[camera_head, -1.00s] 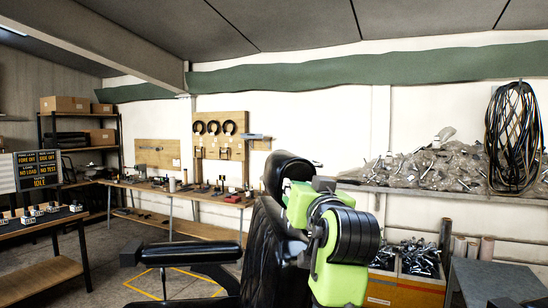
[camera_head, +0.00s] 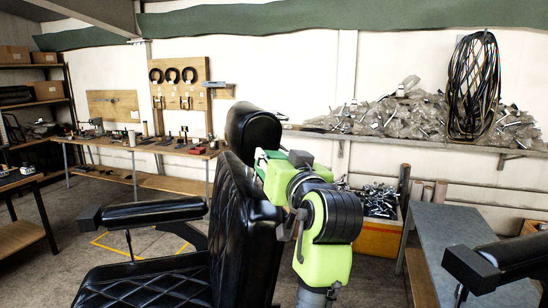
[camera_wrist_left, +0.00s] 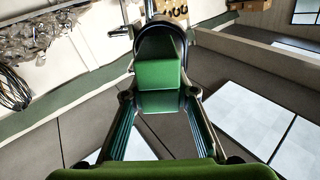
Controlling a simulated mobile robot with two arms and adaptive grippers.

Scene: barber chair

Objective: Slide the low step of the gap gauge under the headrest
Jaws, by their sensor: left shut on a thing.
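The black padded headrest (camera_head: 253,130) tops the black chair backrest (camera_head: 245,215). My left gripper (camera_head: 263,163) is right beside it, its lime-green wrist on the headrest's right side; the fingers are mostly hidden in the head view. In the left wrist view my left gripper (camera_wrist_left: 160,112) is shut on the green stepped gap gauge (camera_wrist_left: 160,76), one finger on each side. The gauge's far end meets the dark curved form of the headrest (camera_wrist_left: 163,40); I cannot tell whether a step is under it. My right gripper is not in view.
A black armrest (camera_head: 150,213) extends left of the backrest, another (camera_head: 510,258) is at right. A workbench (camera_head: 190,150) with tools stands behind. A grey table (camera_head: 440,235) and an orange-brown bin (camera_head: 378,238) of metal parts stand at right.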

